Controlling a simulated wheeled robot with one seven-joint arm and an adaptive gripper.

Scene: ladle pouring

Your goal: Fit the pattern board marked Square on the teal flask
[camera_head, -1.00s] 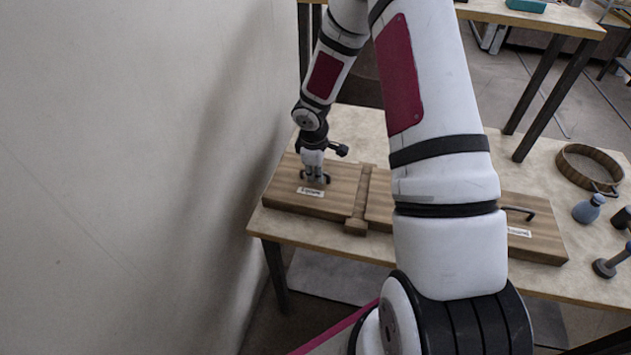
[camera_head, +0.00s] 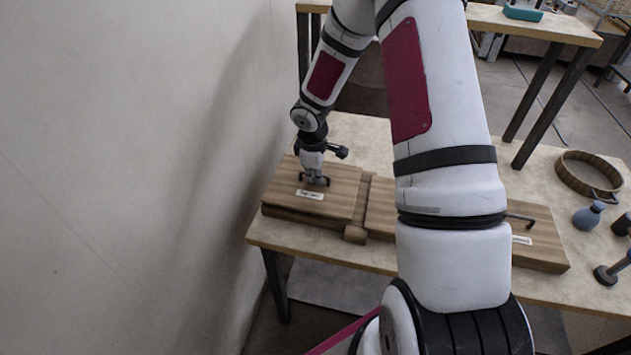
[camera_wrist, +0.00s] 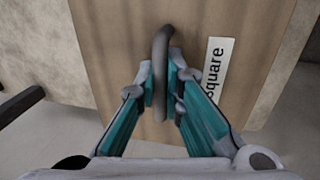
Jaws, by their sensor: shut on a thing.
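The wooden pattern board (camera_head: 345,192) lies flat at the left of the near table, with a dark bar handle on top. In the wrist view, the board (camera_wrist: 120,30) carries a white label reading "Square", and its loop handle (camera_wrist: 161,60) sits between the fingers. My gripper (camera_head: 314,180) is shut on this handle; its teal fingers (camera_wrist: 162,95) press on both sides of it. The board stands slightly above a darker wooden layer beneath. A teal box-like thing, seemingly the teal flask (camera_head: 523,13), is on the far table, partly cut off by the top edge.
Another labelled board with a handle (camera_head: 537,242) lies to the right, partly behind my arm. A round wooden sieve-like ring (camera_head: 560,175), a blue-grey bottle-shaped thing (camera_head: 588,216) and dark tools (camera_head: 607,274) are at the right of the near table (camera_head: 350,128). A wall is close at left.

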